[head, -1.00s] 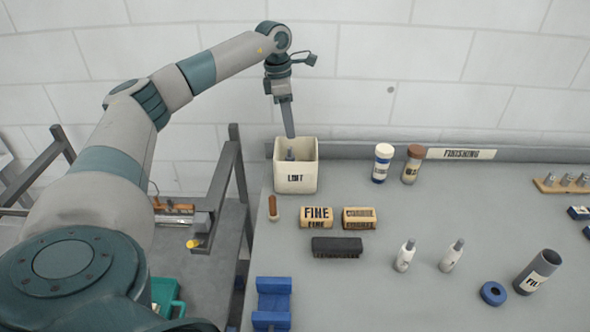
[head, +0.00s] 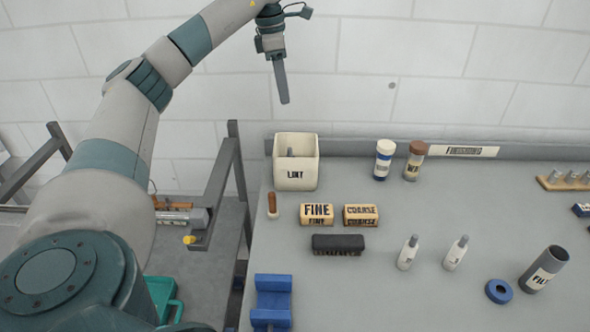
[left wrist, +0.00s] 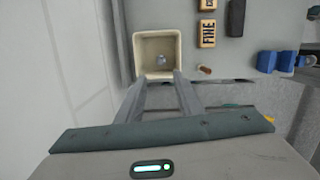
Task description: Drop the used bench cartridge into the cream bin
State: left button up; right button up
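The cream bin (head: 310,178), labelled LINT, stands at the bench's back left corner. A grey cartridge tip (head: 290,152) shows inside it, standing up above the floor of the bin. The left wrist view looks down into the bin (left wrist: 138,55) and shows the round grey cartridge end (left wrist: 160,60) within it. My left gripper (head: 284,101) is above the bin, clear of its rim, fingers pointing down. In the left wrist view its two fingers (left wrist: 160,78) are apart with nothing between them. Two white cartridges (head: 408,254) (head: 456,254) stand on the bench. My right gripper is out of view.
FINE (head: 317,215) and COARSE (head: 361,216) blocks, a dark brush (head: 338,244) and a blue holder (head: 272,302) lie on the left of the bench. A blue ring (head: 499,291) and grey tube (head: 544,269) are at right. Two jars (head: 384,160) (head: 415,161) stand at the back.

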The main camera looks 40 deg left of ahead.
pick_arm(q)
notch_tip(320, 180, up, 8)
jog(key=shift+s+a, duration=0.45)
jog(key=shift+d, duration=0.1)
dwell(0.7)
